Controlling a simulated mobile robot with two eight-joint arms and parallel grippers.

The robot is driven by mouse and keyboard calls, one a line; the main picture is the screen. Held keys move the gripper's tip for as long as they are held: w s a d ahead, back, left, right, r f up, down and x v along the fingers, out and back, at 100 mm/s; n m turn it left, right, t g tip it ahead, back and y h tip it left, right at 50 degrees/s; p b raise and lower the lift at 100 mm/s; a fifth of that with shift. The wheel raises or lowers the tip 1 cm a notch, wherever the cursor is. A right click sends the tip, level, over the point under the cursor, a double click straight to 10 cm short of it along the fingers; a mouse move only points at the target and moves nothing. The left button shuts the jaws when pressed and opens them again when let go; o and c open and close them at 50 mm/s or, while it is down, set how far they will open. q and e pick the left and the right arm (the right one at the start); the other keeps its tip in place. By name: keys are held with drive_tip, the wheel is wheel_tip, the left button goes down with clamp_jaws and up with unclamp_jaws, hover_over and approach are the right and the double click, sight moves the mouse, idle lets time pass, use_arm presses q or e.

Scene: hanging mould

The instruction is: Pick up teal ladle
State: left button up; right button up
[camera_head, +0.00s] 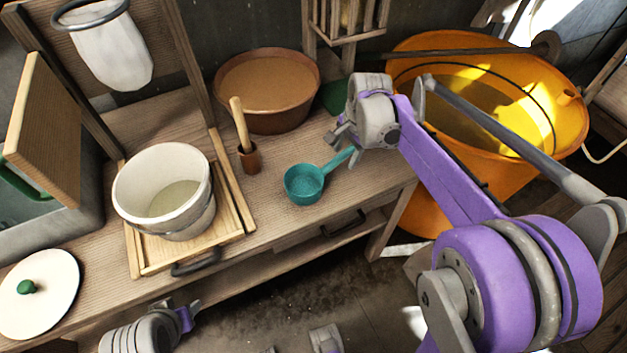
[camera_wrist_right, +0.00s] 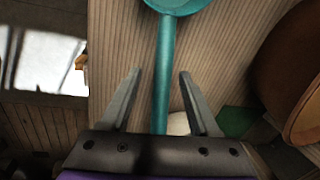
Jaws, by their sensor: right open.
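The teal ladle (camera_head: 305,184) lies on the wooden table in the head view, its round bowl to the left and its handle pointing up and right towards my right gripper (camera_head: 343,137). In the right wrist view the ladle's handle (camera_wrist_right: 163,75) runs down between the two fingers of my right gripper (camera_wrist_right: 160,85). The fingers are open, one on each side of the handle, with a gap on both sides. The handle's end is hidden by the gripper body. My left gripper (camera_head: 188,312) is low at the front, below the table edge, and looks small and partly turned away.
A white bucket (camera_head: 160,185) stands on a wooden tray (camera_head: 140,258) left of the ladle. A brown bowl (camera_head: 268,88) and a pestle in a wooden cup (camera_head: 249,158) are behind it. A large orange tub (camera_head: 420,205) stands right of the table.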

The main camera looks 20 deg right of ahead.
drive_tip(key=f, duration=0.3)
drive_tip(key=w+f, duration=0.1)
drive_tip(key=shift+a+f, duration=0.25)
drive_tip(key=shift+f, duration=0.05)
clamp_jaws()
